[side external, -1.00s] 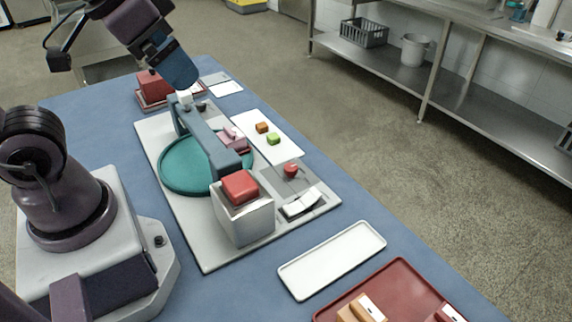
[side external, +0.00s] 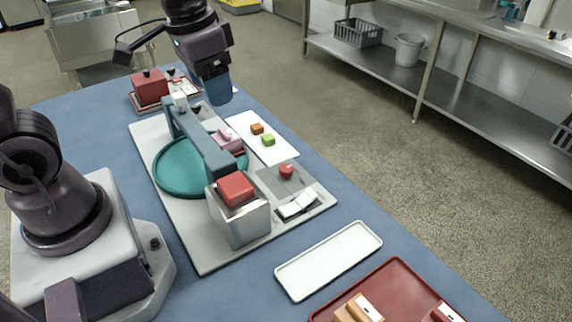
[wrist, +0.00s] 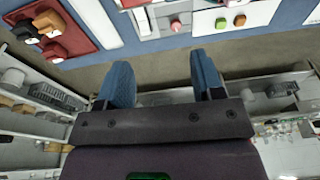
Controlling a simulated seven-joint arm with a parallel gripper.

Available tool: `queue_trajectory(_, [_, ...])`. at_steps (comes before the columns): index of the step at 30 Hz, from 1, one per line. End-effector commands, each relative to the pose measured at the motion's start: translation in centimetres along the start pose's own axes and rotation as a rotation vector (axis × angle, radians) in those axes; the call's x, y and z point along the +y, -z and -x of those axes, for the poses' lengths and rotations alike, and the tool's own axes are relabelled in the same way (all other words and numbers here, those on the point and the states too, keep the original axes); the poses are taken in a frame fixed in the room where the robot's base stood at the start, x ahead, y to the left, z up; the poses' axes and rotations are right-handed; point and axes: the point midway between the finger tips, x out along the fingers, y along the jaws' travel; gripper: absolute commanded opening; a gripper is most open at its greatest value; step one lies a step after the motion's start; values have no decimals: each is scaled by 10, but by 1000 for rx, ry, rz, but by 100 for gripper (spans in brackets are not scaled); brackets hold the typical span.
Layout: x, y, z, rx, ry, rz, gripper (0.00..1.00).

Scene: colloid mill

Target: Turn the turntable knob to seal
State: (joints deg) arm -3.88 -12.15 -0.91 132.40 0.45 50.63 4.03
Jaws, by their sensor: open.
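The teal turntable (side external: 187,165) lies on a pale base plate under a grey-blue bridge arm (side external: 198,140). A small red knob (side external: 287,171) stands on a grey panel at the plate's right side; it also shows in the wrist view (wrist: 176,25). A dark knob (side external: 196,109) sits near the far end of the plate. I cannot tell which knob is the turntable's, and no seal marking is readable. My gripper (side external: 217,92) is open and empty, above the far end of the plate. Its blue fingers (wrist: 163,75) touch nothing in the wrist view.
A box with a red top (side external: 240,215) stands at the bridge's near end. White rocker pieces (side external: 297,204) lie beside the red knob. A white board (side external: 286,150) holds orange and green blocks. A white tray (side external: 330,260) and a red tray (side external: 398,272) lie nearer.

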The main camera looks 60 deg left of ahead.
Motion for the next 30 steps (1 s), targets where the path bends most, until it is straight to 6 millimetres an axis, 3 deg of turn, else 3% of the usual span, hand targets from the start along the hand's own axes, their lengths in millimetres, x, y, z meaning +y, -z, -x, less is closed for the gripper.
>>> queue_trajectory(6, [-12, 48, -63, -144, -22, -153, 61])
queue_trajectory(12, [-23, 85, -130, -217, -66, -352, 61])
queue_trajectory(16, [-27, 105, -164, -218, -89, -499, 61])
queue_trajectory(18, [-29, 121, -171, -189, -90, -598, 61])
queue_trajectory(21, [-31, 135, -164, -145, -76, -699, 61])
queue_trajectory(26, [-31, 134, -169, -143, -81, -763, 61])
queue_trajectory(30, [-30, 130, -186, -146, -83, -763, 61])
